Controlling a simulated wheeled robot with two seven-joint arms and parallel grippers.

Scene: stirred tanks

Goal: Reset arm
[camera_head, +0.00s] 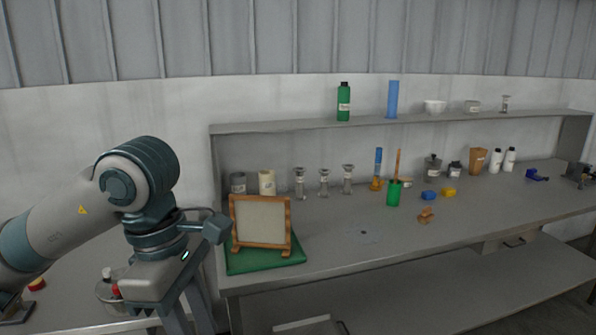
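My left arm (60,232) comes in from the left, bends at a teal joint and turns downward. My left gripper (187,312) points down at the lower left, in front of the left end of the workbench. Its fingertips are cut off by the bottom edge, so I cannot tell how far apart they are or whether anything is between them. My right arm and gripper are not in view.
A wooden-framed board (262,222) stands on a green mat (265,262) right of my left gripper. The grey workbench (340,262) holds bottles, cylinders and a green cup (393,194). A shelf (300,125) runs behind. A side table (65,300) lies under my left arm.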

